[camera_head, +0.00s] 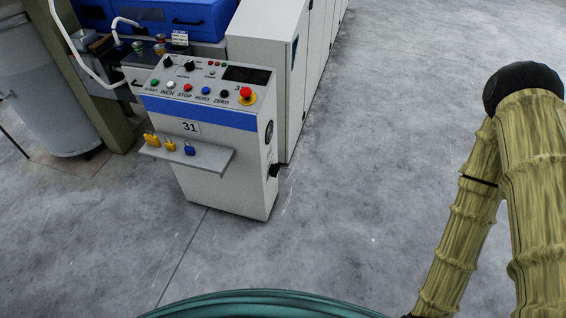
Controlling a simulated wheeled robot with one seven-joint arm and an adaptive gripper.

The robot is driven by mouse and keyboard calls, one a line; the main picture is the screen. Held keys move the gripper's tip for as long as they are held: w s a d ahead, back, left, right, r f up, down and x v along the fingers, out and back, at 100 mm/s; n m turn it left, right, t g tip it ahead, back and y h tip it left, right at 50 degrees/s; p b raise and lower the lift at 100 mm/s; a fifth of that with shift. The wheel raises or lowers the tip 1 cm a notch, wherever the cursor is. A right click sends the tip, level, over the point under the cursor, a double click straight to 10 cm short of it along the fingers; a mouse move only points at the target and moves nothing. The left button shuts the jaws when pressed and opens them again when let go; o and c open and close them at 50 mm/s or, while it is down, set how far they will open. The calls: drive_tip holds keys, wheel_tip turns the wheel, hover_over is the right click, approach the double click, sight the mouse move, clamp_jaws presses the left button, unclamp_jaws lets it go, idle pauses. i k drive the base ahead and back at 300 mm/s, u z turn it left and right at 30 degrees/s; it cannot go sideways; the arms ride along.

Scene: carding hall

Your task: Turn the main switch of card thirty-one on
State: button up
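The control cabinet of card thirty-one (225,185) stands left of centre, pale grey with a blue band and a "31" label. A black knob (274,170) sticks out low on its right side face, and a round dark dial (268,132) sits above it. Neither is labelled readably, so I cannot tell which is the main switch or how it is set. The sloped top has two black rotary knobs (190,66), a row of labelled buttons, a dark display (246,75) and a red mushroom button on yellow (246,95). My gripper is not in view; only arm links show at right.
A shelf (205,158) on the cabinet front holds two yellow padlocks and a blue one (189,148). Grey machine housing (270,40) runs back behind the cabinet. A grey bin (55,95) stands at left. The concrete floor (370,170) right of the cabinet is clear.

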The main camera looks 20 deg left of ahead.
sight(274, 171)
drive_tip(key=u, duration=0.5)
drive_tip(key=i, duration=0.8)
drive_tip(key=u, duration=0.7)
